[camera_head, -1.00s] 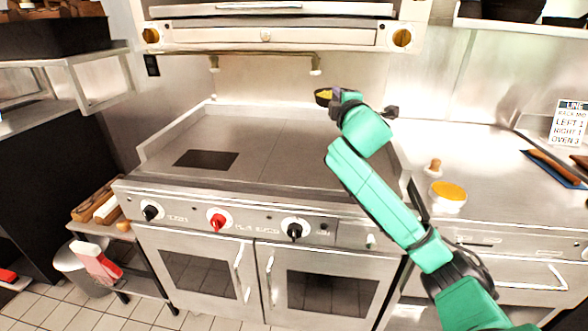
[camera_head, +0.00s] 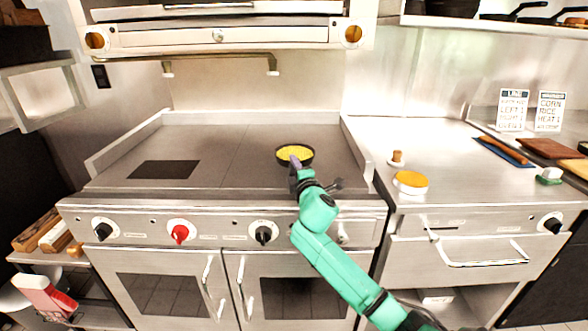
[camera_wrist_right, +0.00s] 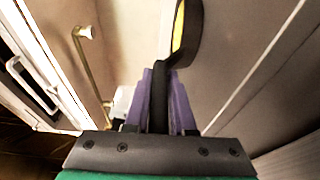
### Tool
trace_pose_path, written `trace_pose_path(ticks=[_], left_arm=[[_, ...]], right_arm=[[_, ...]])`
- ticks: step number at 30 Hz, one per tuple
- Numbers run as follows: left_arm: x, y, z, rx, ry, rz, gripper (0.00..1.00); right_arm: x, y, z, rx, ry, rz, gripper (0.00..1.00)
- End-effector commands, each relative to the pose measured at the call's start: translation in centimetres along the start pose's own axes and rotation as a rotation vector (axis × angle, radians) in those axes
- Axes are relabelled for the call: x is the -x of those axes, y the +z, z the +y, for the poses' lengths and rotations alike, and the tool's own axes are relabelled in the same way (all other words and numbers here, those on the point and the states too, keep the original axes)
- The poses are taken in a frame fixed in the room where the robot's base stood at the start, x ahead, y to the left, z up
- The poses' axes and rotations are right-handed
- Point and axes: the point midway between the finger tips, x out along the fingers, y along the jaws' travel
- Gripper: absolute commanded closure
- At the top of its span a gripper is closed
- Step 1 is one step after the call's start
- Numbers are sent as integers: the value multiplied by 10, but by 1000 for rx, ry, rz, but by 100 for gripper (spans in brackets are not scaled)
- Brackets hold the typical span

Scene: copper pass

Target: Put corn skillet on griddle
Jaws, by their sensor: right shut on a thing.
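The corn skillet (camera_head: 294,154) is a small black pan with yellow corn in it. In the head view it shows over the right part of the griddle (camera_head: 235,150), a wide grey flat plate with raised side and back edges. I cannot tell if the pan touches the plate. My right gripper (camera_head: 297,172) is shut on the skillet's handle, at the pan's near side. In the right wrist view the purple fingers (camera_wrist_right: 160,95) clasp the dark handle, and part of the skillet (camera_wrist_right: 188,32) shows beyond them. My left gripper is not in view.
A dark square (camera_head: 163,169) marks the griddle's left part. An oven unit (camera_head: 220,36) hangs above the back. The right counter (camera_head: 440,150) holds an orange-topped container (camera_head: 410,181), a small stopper-like item (camera_head: 397,157) and sign cards (camera_head: 513,108). Most of the griddle is bare.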

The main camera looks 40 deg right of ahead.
Motion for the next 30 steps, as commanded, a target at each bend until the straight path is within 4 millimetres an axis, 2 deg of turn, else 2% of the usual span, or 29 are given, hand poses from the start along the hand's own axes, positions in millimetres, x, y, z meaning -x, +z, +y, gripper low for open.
trace_pose_path(ticks=[5, 6, 8, 20, 23, 30], left_arm=[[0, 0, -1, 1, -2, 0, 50], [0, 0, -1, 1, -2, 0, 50], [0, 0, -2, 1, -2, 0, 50], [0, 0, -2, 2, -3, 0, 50], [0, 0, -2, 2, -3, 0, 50], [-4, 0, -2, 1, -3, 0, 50]], right_arm=[[0, 0, 3, 1, 8, 2, 100], [0, 0, 0, -1, 1, 1, 70], [0, 0, 0, -1, 1, 1, 47], [5, 0, 0, 0, 1, 1, 47], [18, -1, -1, 1, 0, 2, 47], [75, -1, -2, 0, -1, 3, 47]])
